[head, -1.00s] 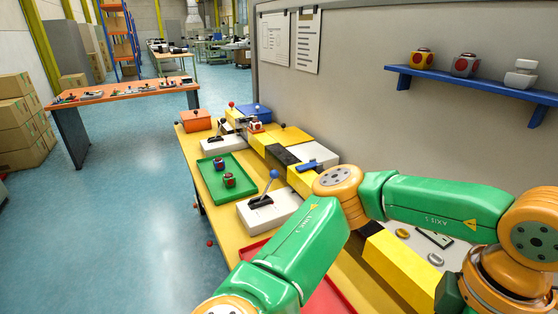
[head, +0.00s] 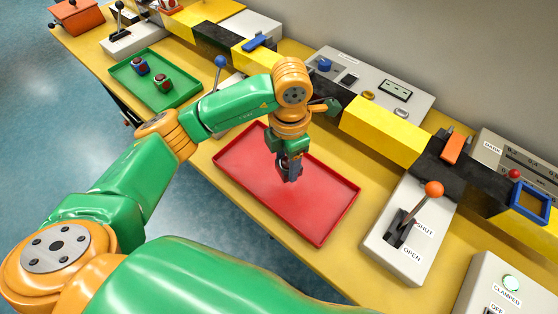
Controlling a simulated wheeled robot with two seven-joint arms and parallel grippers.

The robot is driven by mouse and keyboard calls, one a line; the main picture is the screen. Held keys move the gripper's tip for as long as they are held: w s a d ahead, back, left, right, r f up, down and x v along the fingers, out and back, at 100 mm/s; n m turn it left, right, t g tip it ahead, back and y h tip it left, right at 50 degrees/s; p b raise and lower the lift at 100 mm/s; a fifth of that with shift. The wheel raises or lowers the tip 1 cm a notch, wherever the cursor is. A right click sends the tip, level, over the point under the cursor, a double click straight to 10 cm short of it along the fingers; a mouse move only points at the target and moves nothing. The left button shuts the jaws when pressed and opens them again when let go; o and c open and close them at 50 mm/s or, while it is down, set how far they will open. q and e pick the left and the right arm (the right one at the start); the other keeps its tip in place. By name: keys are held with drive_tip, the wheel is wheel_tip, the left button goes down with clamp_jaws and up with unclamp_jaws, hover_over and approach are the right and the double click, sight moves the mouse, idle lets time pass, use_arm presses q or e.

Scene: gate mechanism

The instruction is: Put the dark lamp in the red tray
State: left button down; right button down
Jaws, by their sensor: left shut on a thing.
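The red tray (head: 325,215) lies on the yellow table in the middle of the head view. My left gripper (head: 290,178) points down above the tray's upper part, its fingers shut on a small dark thing that is mostly hidden between them. I cannot make out its details or whether it touches the tray floor. The visible floor of the tray is bare. Two small lamp-like cubes, one with a blue top (head: 140,66) and one with a red top (head: 163,82), stand in the green tray (head: 172,100). My right gripper is out of view.
A lever box with an orange knob (head: 433,188) stands right of the tray, marked SHUT and OPEN. A yellow and black rail (head: 385,137) runs behind the tray, with a grey control panel (head: 375,82) beyond. A blue-knobbed lever (head: 219,62) stands near my left forearm.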

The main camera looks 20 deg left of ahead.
sight(283, 160)
use_arm(q)
drive_tip(key=shift+w+a+f, duration=0.35)
drive_tip(key=shift+w+f, duration=0.05)
drive_tip(key=shift+f, duration=0.2)
drive_tip(key=shift+w+a+f, duration=0.35)
drive_tip(key=shift+w+f, duration=0.05)
drive_tip(key=shift+f, duration=0.2)
drive_tip(key=f+p, duration=0.1)
drive_tip(key=f, duration=0.2)
drive_tip(key=shift+w+a+f+p, duration=0.1)
drive_tip(key=shift+w+f+p, duration=0.1)
drive_tip(key=shift+f+p, duration=0.15)
drive_tip(key=shift+f, duration=0.1)
drive_tip(key=c, duration=0.7)
unclamp_jaws()
drive_tip(key=shift+f, duration=0.15)
drive_tip(key=o, duration=0.5)
drive_tip(key=shift+r, duration=0.25)
wheel_tip(283, 160, up, 12)
drive_tip(key=b, duration=0.2)
